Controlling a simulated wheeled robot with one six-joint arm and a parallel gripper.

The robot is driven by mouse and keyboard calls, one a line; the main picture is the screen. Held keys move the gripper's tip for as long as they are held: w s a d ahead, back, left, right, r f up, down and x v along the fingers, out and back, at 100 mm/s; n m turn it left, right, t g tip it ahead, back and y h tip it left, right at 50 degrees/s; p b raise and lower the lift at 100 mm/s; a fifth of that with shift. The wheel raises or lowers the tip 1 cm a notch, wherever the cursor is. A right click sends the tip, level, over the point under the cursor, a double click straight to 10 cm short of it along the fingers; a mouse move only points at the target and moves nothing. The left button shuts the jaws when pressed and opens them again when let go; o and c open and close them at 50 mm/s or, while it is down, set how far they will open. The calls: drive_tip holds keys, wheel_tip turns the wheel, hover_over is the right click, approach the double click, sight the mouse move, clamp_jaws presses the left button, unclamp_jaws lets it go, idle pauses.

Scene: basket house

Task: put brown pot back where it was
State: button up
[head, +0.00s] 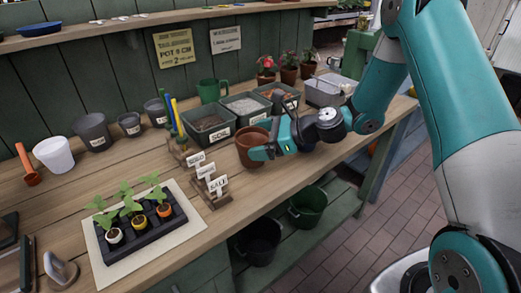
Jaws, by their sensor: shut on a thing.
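The brown pot (251,147) is a terracotta-coloured pot near the front edge of the wooden bench, in the middle of the head view. It looks upright. My gripper (262,148) reaches in from the right and is shut on the pot's right side, with a teal finger across its front. The fingers partly cover the pot. I cannot tell whether its base touches the bench or is slightly above it.
Behind the pot stand soil trays (208,123). To its left are small white labels (206,174) and a seedling tray (132,226). Grey pots (92,132) and a white pot (54,154) line the back. Bare bench (305,165) lies to the right.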

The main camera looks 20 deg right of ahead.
drive_tip(key=shift+f, duration=1.6)
